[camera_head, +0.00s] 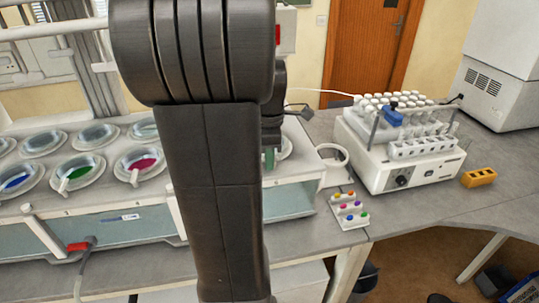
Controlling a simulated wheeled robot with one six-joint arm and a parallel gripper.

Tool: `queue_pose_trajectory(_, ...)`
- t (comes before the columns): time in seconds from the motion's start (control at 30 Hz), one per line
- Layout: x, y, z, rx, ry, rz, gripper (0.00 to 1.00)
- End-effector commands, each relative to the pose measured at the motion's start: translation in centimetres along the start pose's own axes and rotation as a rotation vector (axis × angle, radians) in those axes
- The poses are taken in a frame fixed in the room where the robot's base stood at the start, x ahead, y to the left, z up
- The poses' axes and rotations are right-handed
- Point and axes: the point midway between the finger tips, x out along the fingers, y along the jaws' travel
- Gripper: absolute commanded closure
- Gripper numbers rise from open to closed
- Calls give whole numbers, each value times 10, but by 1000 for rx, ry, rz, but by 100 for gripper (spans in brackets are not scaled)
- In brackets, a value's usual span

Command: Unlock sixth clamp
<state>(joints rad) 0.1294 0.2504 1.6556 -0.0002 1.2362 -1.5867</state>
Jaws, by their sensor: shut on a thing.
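My arm stands across the middle of the view and hides much of the bath behind it. Part of my gripper (270,145) shows past its right edge, pointing down, with a small green piece at its lower end. It is at a vessel rim (286,149) near the right end of the vessel bath (304,202). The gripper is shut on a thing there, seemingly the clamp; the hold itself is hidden.
A white ring (345,158) juts from the bath's right end. A tray of coloured caps (350,212), a white tube-rack device (400,150) and a yellow block (478,178) stand on the grey bench at right. A red connector (79,247) with a cable is at front left.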

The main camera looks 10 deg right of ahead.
Motion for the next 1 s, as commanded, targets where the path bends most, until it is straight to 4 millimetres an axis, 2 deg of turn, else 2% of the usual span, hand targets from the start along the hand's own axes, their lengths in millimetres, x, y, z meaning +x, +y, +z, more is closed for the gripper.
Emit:
queue_pose_trajectory(0.4,-1,-1,0,-151,0,4,100)
queue_pose_trajectory(0.87,-1,-1,0,-164,0,4,100)
queue_pose_trajectory(0.9,-1,-1,0,-164,0,4,86)
queue_pose_trajectory(1.0,-1,-1,0,-163,0,3,66)
